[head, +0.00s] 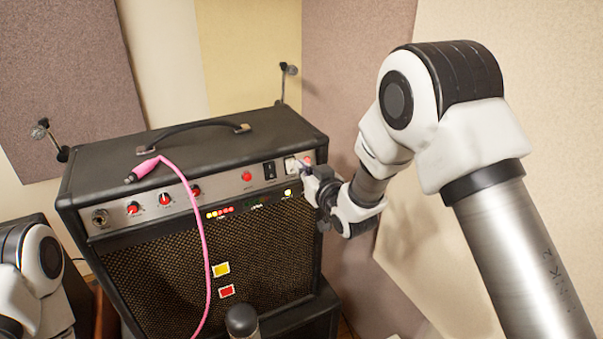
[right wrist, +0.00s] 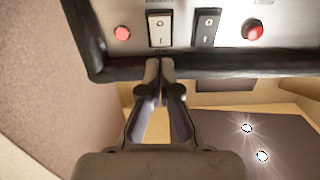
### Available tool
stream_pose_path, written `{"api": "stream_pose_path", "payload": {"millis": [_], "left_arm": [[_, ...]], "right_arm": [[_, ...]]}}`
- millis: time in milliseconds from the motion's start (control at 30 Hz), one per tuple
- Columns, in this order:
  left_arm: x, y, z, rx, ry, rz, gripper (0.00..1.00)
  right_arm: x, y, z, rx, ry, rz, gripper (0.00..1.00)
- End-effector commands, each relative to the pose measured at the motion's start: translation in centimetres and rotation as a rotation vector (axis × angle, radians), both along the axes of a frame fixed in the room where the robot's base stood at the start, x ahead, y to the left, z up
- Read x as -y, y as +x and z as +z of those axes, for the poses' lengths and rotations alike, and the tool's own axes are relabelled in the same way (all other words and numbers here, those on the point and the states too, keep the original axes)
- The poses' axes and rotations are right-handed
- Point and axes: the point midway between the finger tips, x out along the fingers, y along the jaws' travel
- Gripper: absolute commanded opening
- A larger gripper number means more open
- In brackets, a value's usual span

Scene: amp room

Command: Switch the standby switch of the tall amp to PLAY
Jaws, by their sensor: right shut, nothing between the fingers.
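The tall amp (head: 190,265) is a black cabinet with a silver control panel along its upper front. Near the panel's right end are a black rocker switch (head: 270,170) and a white rocker switch (head: 291,164). The right wrist view shows the white switch (right wrist: 160,28) and the black switch (right wrist: 207,27) side by side; their labels are too small to read. My right gripper (head: 307,168) is shut and empty. Its fingertips (right wrist: 161,66) are just in front of the panel edge, lined up with the white switch; contact cannot be told. My left gripper is out of view.
Red lamps (head: 247,176) and (head: 307,160) flank the two switches. A pink cable (head: 200,225) with its plug (head: 142,171) hangs over the amp's front. Red knobs (head: 165,199) sit on the panel's left. A handle (head: 195,128) is on top. Wall panels (head: 355,80) stand close behind.

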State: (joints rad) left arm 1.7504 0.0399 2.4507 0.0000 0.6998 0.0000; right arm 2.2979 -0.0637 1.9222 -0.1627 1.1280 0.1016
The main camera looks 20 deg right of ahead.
Motion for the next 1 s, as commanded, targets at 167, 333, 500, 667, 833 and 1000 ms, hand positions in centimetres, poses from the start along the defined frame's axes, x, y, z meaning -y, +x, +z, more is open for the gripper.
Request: {"api": "stream_pose_path", "payload": {"millis": [167,333,500,667,833,1000], "left_arm": [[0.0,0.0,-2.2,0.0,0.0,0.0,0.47],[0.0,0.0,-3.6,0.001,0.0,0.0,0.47],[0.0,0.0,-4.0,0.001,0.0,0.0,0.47],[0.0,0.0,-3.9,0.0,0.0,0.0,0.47],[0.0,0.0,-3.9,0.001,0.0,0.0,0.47],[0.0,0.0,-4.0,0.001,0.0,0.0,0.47]], "right_arm": [[0.7,-3.7,0.8,0.001,0.0,-0.001,0.0],[1.4,-7.0,2.0,0.002,0.0,0.0,0.0],[1.7,-8.9,2.9,0.001,0.001,-0.001,0.0],[1.8,-9.1,3.1,0.001,0.0,0.0,0.0],[1.7,-9.1,3.1,0.001,0.0,0.0,0.0],[1.7,-9.1,2.9,-0.002,0.0,0.0,0.0]]}}
